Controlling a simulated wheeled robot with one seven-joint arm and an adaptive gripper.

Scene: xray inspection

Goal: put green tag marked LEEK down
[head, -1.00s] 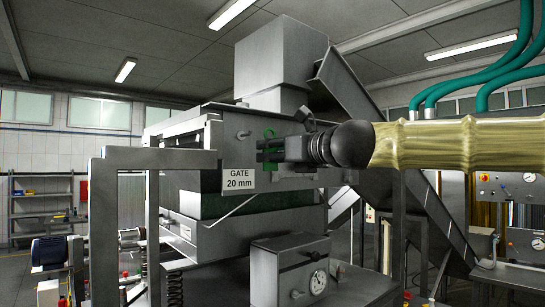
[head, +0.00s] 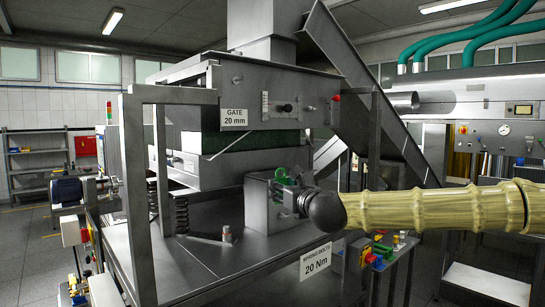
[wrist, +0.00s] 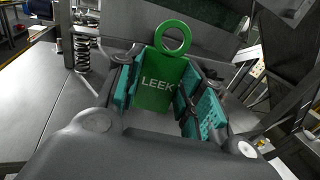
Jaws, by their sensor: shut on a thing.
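The green tag marked LEEK (wrist: 160,82) is between the teal finger pads of my gripper (wrist: 158,95) in the wrist view, with its ring pointing away from the wrist. My gripper is shut on it. In the head view, my gripper (head: 292,197) is in front of the grey box on the machine's table, and a bit of green from the tag (head: 284,175) shows at its end. The gripper hides part of the box and its dial. I cannot tell whether the tag touches any surface.
The metal table (head: 200,272) has bare room left of the grey box (head: 257,203). A spring (head: 181,207) and a small bolt-like piece (head: 227,234) stand there. The machine body with the GATE 20 mm label (head: 234,117) is above. Coloured valves (head: 378,253) are at the lower right.

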